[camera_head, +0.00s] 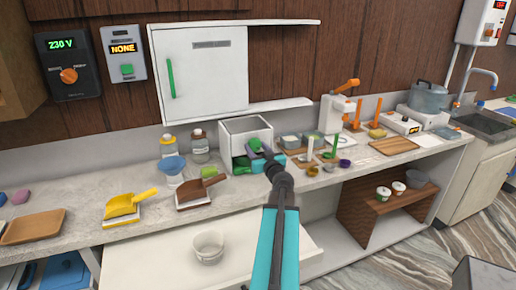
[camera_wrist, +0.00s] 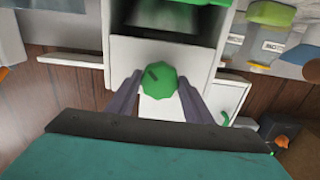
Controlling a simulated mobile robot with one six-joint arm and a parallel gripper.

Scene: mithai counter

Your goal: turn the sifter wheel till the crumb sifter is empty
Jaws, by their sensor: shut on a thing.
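The crumb sifter looks to be the white box (camera_head: 245,128) at the back of the counter; it also fills the upper middle of the wrist view (camera_wrist: 125,50). Its green, many-sided wheel (camera_wrist: 158,82) is on the box's front face and also shows in the head view (camera_head: 255,143). My gripper (camera_wrist: 158,84) is shut on the wheel, one grey finger on each side; in the head view my gripper (camera_head: 266,156) reaches the box from the front. A green thing (camera_head: 241,165) sits in the dark opening below. The crumbs inside cannot be seen.
Small bowls (camera_head: 290,142) and a wooden board (camera_head: 394,145) are to the right. A white bowl (camera_head: 208,246) stands lower in front.

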